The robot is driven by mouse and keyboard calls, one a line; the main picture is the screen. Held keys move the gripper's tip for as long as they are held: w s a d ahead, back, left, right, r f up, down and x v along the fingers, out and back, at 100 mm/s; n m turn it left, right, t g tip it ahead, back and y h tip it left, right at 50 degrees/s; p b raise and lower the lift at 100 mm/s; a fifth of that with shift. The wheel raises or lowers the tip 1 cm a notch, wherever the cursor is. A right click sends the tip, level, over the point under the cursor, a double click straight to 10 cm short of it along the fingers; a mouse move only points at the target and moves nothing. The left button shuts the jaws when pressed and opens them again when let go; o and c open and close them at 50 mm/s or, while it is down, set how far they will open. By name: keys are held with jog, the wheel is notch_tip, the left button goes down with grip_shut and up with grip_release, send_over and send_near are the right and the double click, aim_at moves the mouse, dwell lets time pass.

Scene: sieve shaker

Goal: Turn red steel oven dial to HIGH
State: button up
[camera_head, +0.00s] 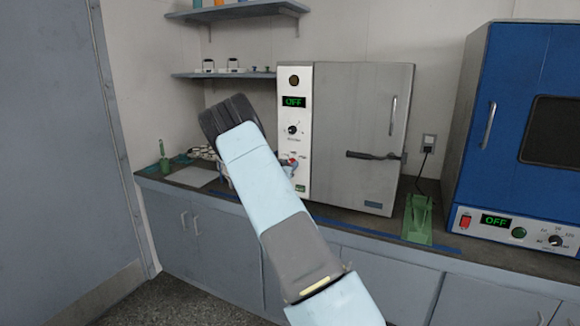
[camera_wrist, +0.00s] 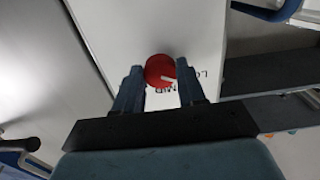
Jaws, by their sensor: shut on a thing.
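The steel oven (camera_head: 361,120) stands on the counter with its door shut, and its green display (camera_head: 294,102) reads OFF. The red dial (camera_wrist: 158,68) sits on its white panel, with a white mark on its lower right rim in the wrist view. The labels LO and MID are partly visible beside it. The mark points roughly towards MID; I see no HIGH label. My gripper (camera_wrist: 160,75) has one finger on each side of the dial and is shut on it.
A black knob (camera_head: 292,130) sits higher on the oven's panel. A blue oven (camera_head: 479,150) stands to the right, its display also reading OFF. A green object (camera_head: 417,222) stands on the counter between the ovens. Shelves (camera_head: 222,74) hang at the left.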

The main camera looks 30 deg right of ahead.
jog(key=shift+w+a, duration=0.1)
jog(key=m, duration=0.5)
jog(key=shift+m, duration=0.3)
jog(key=m, duration=1.8)
jog(key=shift+f, duration=0.2)
jog(key=shift+f+m, duration=0.15)
jog(key=shift+m, duration=0.15)
jog(key=o, duration=1.1)
jog(key=shift+r, duration=0.25)
jog(key=shift+c, duration=0.2)
